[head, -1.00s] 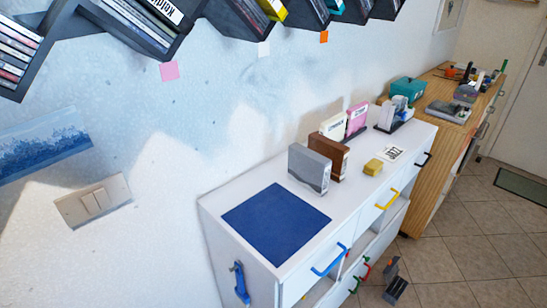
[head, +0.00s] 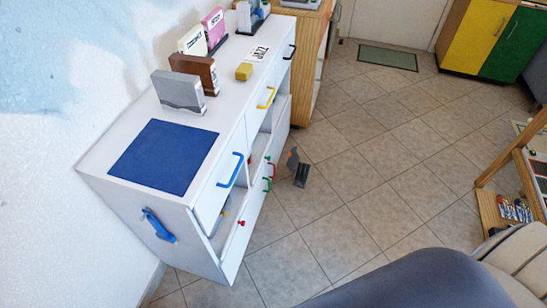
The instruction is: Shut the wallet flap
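I cannot make out a wallet or a flap in the head view. Neither of my grippers is in view. A flat dark blue mat (head: 164,156) lies on the near end of the white cabinet's top (head: 112,187). Behind it stand a grey box (head: 178,93) and a brown box (head: 196,72), both upright. A small yellow block (head: 243,72) lies to their right.
A rounded dark form (head: 420,283) fills the lower right. Tiled floor between is clear.

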